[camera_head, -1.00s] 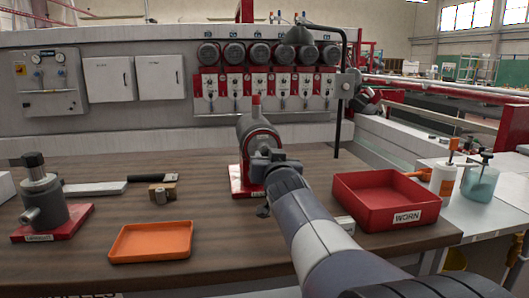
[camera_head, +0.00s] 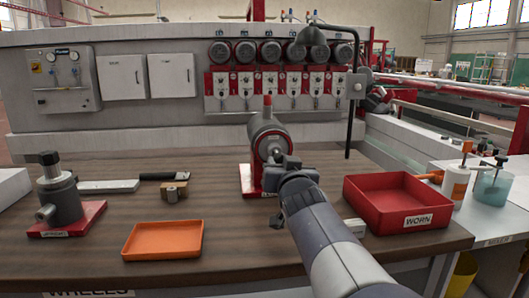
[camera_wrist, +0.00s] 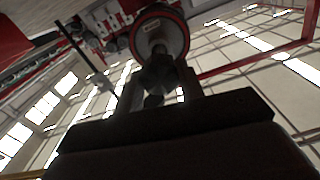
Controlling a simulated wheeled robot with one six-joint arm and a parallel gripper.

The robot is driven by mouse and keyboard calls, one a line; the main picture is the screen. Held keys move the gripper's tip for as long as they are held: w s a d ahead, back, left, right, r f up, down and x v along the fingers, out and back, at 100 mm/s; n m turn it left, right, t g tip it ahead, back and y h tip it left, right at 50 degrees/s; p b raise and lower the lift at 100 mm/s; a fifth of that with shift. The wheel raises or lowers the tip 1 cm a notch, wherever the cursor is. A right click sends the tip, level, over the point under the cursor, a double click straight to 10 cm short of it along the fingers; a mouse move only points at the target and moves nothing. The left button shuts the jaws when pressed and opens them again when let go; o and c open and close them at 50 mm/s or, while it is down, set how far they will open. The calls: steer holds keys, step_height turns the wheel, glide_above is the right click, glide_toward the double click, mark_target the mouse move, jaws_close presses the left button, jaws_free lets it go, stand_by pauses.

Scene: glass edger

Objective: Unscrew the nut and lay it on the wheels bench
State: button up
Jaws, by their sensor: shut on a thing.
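The grey spindle unit (camera_head: 266,133) stands on a red bracket in the middle of the brown wheels bench (camera_head: 75,258). Its round, red-rimmed end faces me, and also shows in the wrist view (camera_wrist: 178,30). My gripper (camera_head: 288,172) is just in front of and below that end. In the wrist view my gripper (camera_wrist: 157,80) is shut on a dark nut (camera_wrist: 157,72), held between both fingers close to the middle of the round end. I cannot tell whether the nut still touches the thread. In the head view my gripper hides the nut.
An orange tray (camera_head: 163,254) and a grey fixture on a red base (camera_head: 66,231) are at left. A small brown block (camera_head: 173,192) lies behind the tray. The red WORN bin (camera_head: 398,215) is right of my arm. Bare bench shows between tray and arm.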

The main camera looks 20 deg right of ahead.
steer(key=p+v, duration=0.4)
steer(key=v, duration=0.6)
stand_by(0.5)
